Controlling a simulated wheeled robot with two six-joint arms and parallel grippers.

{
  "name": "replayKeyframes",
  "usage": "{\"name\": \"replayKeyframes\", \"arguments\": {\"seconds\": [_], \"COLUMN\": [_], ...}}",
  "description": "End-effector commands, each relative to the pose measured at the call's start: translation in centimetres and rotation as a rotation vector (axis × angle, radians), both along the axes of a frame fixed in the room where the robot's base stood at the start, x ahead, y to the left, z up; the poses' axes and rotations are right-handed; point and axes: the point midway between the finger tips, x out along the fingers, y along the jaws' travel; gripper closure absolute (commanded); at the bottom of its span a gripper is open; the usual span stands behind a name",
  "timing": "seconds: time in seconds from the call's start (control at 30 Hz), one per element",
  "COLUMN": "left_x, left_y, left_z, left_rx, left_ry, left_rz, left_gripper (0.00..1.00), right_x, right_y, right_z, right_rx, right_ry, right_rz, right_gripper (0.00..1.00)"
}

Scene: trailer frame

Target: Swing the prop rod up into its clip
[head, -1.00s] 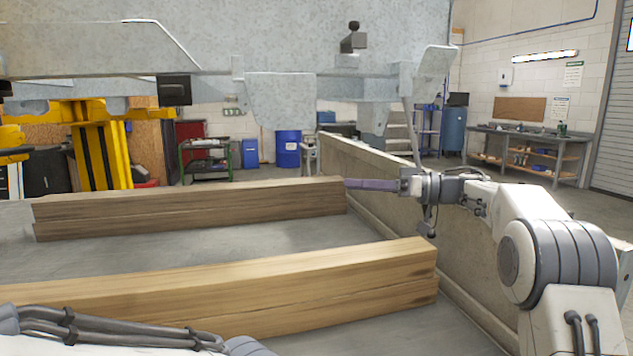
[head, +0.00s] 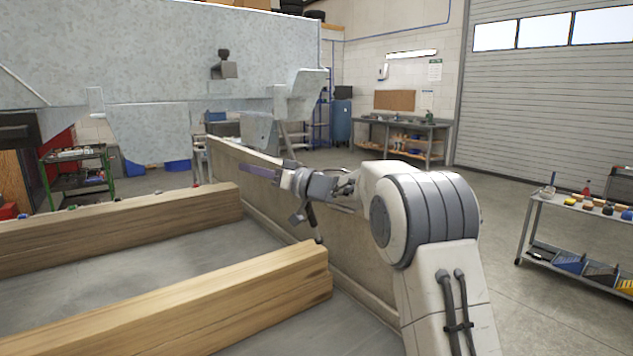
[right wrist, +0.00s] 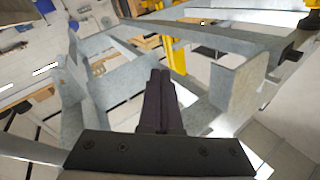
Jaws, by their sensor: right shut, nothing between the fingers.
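The grey galvanized trailer frame (head: 150,133) spans the upper left of the head view and also fills much of the right wrist view (right wrist: 232,88). A thin rod (head: 285,140) seems to hang below the frame's angled end plate (head: 300,95); I cannot be sure that it is the prop rod. I cannot make out the clip. My right gripper (head: 244,171) is shut and empty, pointing left beside the low wall, apart from the frame. Its dark fingers (right wrist: 160,90) lie together in the wrist view. My left gripper is out of view.
Two timber beams (head: 110,228) (head: 225,296) lie on the grey floor at the left. A low beige wall (head: 350,250) runs along their right ends, close under my right arm. A shelf trolley (head: 570,235) stands at the right, with open floor before it.

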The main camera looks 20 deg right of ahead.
Motion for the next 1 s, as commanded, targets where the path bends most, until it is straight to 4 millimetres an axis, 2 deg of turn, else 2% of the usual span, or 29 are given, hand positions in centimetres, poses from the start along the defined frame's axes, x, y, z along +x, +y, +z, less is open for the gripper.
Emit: {"name": "replayKeyframes", "arguments": {"seconds": [0.03,0.1,0.23,0.4,0.53,0.67,0.77,0.9,1.0], "left_x": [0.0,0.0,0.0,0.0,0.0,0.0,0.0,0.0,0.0], "left_y": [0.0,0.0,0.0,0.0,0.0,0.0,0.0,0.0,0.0], "left_z": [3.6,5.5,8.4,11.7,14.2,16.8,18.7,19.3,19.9], "left_rx": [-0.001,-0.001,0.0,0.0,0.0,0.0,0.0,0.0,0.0], "left_ry": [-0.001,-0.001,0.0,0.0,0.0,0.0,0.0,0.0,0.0], "left_rz": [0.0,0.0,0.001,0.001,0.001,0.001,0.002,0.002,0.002], "left_gripper": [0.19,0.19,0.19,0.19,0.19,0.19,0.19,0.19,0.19], "right_x": [0.5,0.9,-0.7,-5.3,-6.7,-5.2,-2.4,0.8,1.7], "right_y": [-0.9,-2.7,-5.7,-8.8,-11.5,-15.0,-18.4,-21.6,-23.6], "right_z": [2.2,1.3,-1.9,-6.1,-6.9,-5.4,-3.5,-2.2,-2.0], "right_rx": [-0.013,-0.056,-0.17,-0.325,-0.352,-0.277,-0.149,0.042,0.173], "right_ry": [0.036,0.104,0.269,0.502,0.601,0.611,0.571,0.519,0.531], "right_rz": [-0.128,-0.293,-0.512,-0.665,-0.721,-0.755,-0.744,-0.625,-0.483], "right_gripper": [1.0,1.0,1.0,1.0,1.0,1.0,1.0,1.0,1.0]}}
